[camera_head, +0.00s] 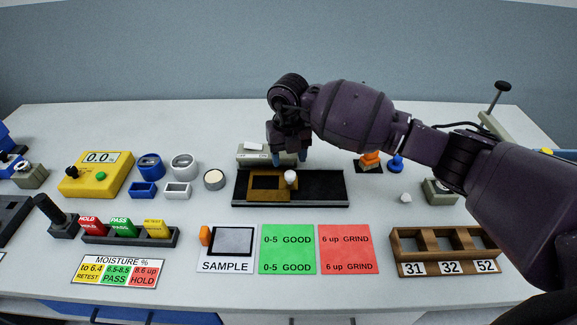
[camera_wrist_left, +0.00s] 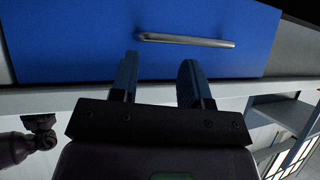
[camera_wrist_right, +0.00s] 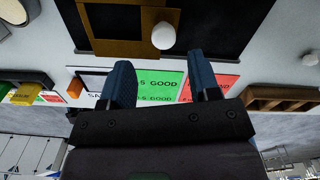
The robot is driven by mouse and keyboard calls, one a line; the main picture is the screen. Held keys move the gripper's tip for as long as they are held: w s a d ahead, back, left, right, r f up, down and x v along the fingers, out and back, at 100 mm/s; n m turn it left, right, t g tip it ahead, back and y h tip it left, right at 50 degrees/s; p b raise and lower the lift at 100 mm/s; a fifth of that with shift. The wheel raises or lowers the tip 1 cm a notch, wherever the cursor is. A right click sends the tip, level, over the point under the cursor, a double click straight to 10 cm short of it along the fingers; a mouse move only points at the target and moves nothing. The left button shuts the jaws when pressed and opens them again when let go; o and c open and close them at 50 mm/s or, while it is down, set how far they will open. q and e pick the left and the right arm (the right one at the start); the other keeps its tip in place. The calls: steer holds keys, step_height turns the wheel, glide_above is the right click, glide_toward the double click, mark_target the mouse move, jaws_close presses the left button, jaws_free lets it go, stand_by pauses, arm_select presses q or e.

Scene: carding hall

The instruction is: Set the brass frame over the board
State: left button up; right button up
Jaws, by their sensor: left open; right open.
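The brass frame (camera_head: 254,196), a flat brown-gold piece with a dark window and a round white knob (camera_head: 291,177), lies over the left half of the black board (camera_head: 325,188). The frame (camera_wrist_right: 118,48) and the board (camera_wrist_right: 222,28) also show in the right wrist view. My right gripper (camera_head: 291,157) is open and empty, just behind and above the knob, apart from it. My left gripper (camera_wrist_left: 160,62) is open and empty in front of a blue drawer, outside the head view.
A grey block (camera_head: 253,155) stands behind the board. A sample card (camera_head: 226,265), a green card (camera_head: 287,249) and a red card (camera_head: 345,250) lie in front. A wooden numbered rack (camera_head: 447,252) is front right; a yellow meter (camera_head: 96,177) is left. The blue drawer has a metal handle (camera_wrist_left: 185,40).

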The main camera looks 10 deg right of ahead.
steer(key=shift+r, duration=2.7)
